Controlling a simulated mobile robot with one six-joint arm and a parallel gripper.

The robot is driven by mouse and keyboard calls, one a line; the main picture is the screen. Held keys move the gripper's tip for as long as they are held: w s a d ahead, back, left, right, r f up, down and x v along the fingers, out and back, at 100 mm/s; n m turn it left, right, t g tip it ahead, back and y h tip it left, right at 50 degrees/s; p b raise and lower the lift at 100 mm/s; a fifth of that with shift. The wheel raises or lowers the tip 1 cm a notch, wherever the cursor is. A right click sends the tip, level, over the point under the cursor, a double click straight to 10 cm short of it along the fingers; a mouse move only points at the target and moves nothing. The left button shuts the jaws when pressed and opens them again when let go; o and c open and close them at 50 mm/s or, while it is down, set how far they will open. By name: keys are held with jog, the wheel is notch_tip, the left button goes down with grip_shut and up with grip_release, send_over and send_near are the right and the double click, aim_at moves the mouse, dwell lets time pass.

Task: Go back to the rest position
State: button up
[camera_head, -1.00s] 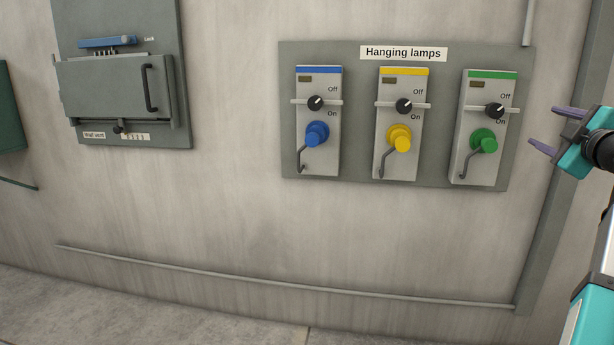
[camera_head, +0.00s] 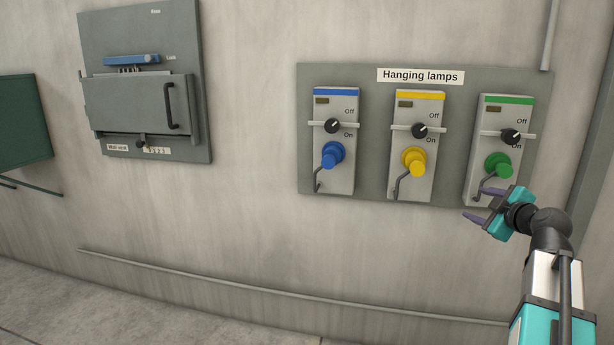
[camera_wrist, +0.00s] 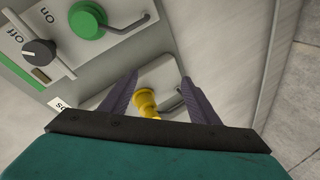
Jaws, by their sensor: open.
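My gripper (camera_head: 478,204) is in the head view at the right, in front of the lower part of the green lamp switch box (camera_head: 488,165). Its two purple fingers are spread apart with nothing between them. In the wrist view, my gripper (camera_wrist: 163,100) shows its fingers apart on either side of the yellow knob (camera_wrist: 145,102), which lies beyond them on the panel. The green knob (camera_wrist: 88,20) is at the top of that view. The gripper appears to stand clear of the wall, though the exact gap is hard to tell.
The "Hanging lamps" panel (camera_head: 375,75) carries blue (camera_head: 332,155), yellow (camera_head: 414,160) and green (camera_head: 497,165) knobs. A grey wall vent box (camera_head: 140,105) hangs at left, with a green cabinet (camera_head: 22,125) beside it. A rail (camera_head: 280,292) runs low along the wall.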

jog(key=a+f+g+y+p, duration=0.1)
jog(key=a+f+g+p, duration=0.15)
jog(key=a+f, duration=0.6)
jog(key=a+f+g+y+p, duration=0.1)
jog(key=a+f+g+p, duration=0.3)
jog(key=f, duration=0.8)
jog(key=a+f+y+p, duration=0.1)
jog(key=a+f+p, duration=0.1)
jog(key=a+f, duration=0.7)
jog(key=s+a+f+g+p, duration=0.25)
jog(key=s+a+f, duration=0.25)
jog(key=s+f, duration=0.25)
jog(key=s+a+f+g+p, duration=0.2)
jog(key=s+a+f+g, duration=0.1)
jog(key=s+a+f, duration=0.4)
jog(key=s+a+f+m+g+p, duration=0.1)
jog(key=s+f+m+g+p, duration=0.15)
jog(key=s+f, duration=0.7)
jog(key=s+d+f+m+g+h+p, duration=0.1)
jog(key=s+m, duration=0.3)
jog(key=s, duration=0.6)
jog(key=s+d+f+m+g+h, duration=0.1)
jog(key=s+d+m+g+h, duration=0.1)
jog(key=s, duration=0.9)
jog(key=d+m+g, duration=0.1)
jog(key=m+g, duration=0.1)
jog(key=shift+s+d+f+m+g+h+p, duration=0.15)
jog(key=shift+m+g+h+p, duration=0.15)
jog(key=shift+m+g+p, duration=0.05)
